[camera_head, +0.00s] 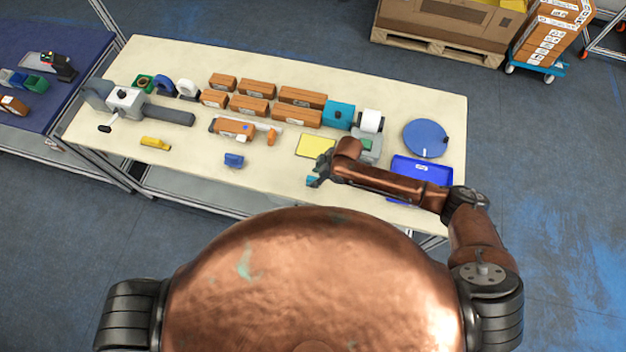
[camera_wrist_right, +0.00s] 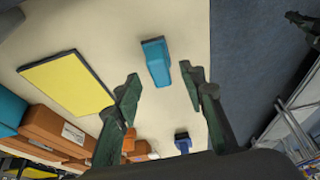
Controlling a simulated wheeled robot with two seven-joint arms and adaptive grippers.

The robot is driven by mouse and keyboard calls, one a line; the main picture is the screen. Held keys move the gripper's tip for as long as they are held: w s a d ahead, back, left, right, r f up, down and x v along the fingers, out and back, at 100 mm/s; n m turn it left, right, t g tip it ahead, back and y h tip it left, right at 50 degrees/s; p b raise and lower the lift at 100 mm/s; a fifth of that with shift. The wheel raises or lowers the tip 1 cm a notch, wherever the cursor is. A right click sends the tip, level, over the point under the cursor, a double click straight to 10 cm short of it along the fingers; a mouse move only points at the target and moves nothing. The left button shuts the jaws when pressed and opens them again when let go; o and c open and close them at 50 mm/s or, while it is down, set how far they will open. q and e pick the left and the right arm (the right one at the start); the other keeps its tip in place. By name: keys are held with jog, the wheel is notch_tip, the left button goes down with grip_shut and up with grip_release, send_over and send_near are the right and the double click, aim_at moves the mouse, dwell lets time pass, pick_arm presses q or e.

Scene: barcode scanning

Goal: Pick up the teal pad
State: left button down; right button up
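The teal pad (camera_wrist_right: 155,62) lies on the pale tabletop in the right wrist view, a small flat block. In the head view only a bit of the teal pad (camera_head: 311,181) shows beside my right gripper (camera_head: 319,172). In the right wrist view my right gripper (camera_wrist_right: 161,74) is open, with its two dark fingers spread apart. The pad appears between and beyond the fingertips, with nothing held. I cannot tell the exact height of the fingers above it. My left gripper is not in view.
A yellow pad (camera_wrist_right: 68,80) lies beside the teal pad. A small blue object (camera_head: 233,160) and a yellow object (camera_head: 155,143) sit to the left. Several brown boxes (camera_head: 249,104) stand behind. A blue tray (camera_head: 421,169) is right. The table's front edge is close.

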jog(key=shift+x, duration=1.5)
grip_shut()
